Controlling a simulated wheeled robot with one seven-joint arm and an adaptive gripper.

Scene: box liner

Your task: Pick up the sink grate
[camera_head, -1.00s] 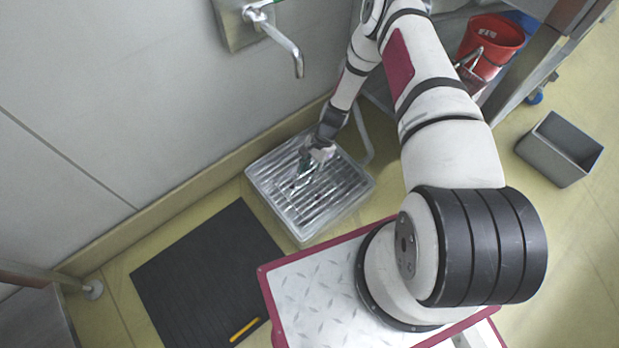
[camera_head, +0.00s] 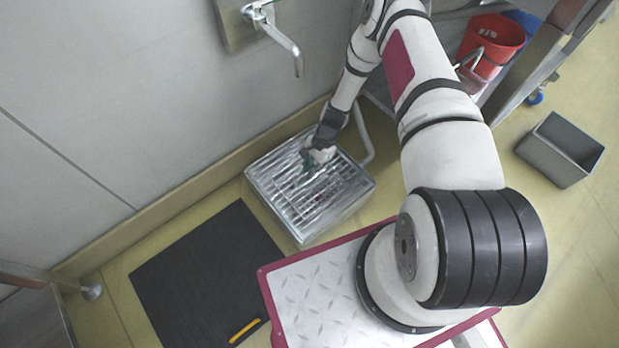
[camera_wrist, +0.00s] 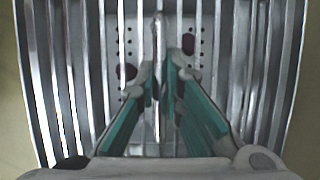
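The sink grate (camera_head: 335,195) is a set of bright parallel metal bars over the low metal basin (camera_head: 325,229) by the wall. In the wrist view the grate (camera_wrist: 90,60) fills most of the picture. The gripper looks shut on that bar. The lowest fingertip parts are hard to make out. A perforated plate and two dark red spots show through the bars.
A tap (camera_head: 285,40) juts from the wall above the basin. A grey bin (camera_head: 545,160) and a red bucket (camera_head: 492,48) are at right. Floor shows left of the basin.

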